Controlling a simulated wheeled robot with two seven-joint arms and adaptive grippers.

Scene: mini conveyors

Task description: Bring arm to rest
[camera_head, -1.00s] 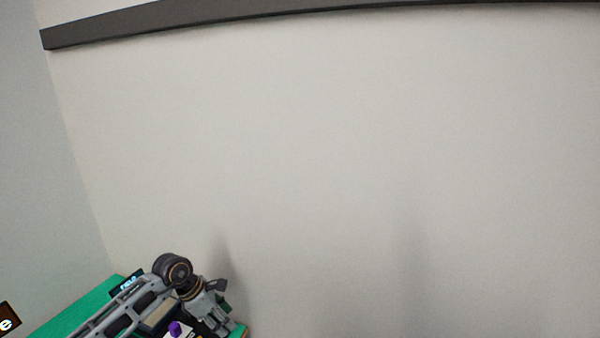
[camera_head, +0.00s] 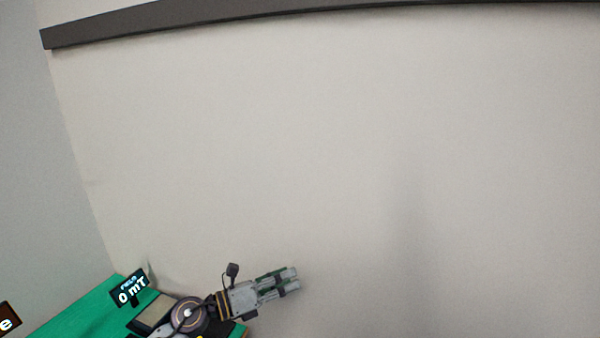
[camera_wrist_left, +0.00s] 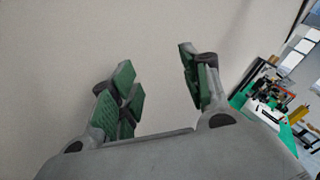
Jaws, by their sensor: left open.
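My left gripper (camera_head: 291,280) is at the lower middle of the head view, stretched out to the right past the green bench. In the left wrist view its green-padded fingers (camera_wrist_left: 160,90) stand well apart with nothing between them, so it is open and empty. The pale wall is behind the fingers. My left arm's wrist sits over the right end of the bench. My right gripper is not in view.
The green bench (camera_head: 85,312) fills the lower left corner. A small dark sign reading "0 mT" (camera_head: 130,288) stands on it. Equipment on a green surface (camera_wrist_left: 238,101) shows at the right of the wrist view. The wall to the right is bare.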

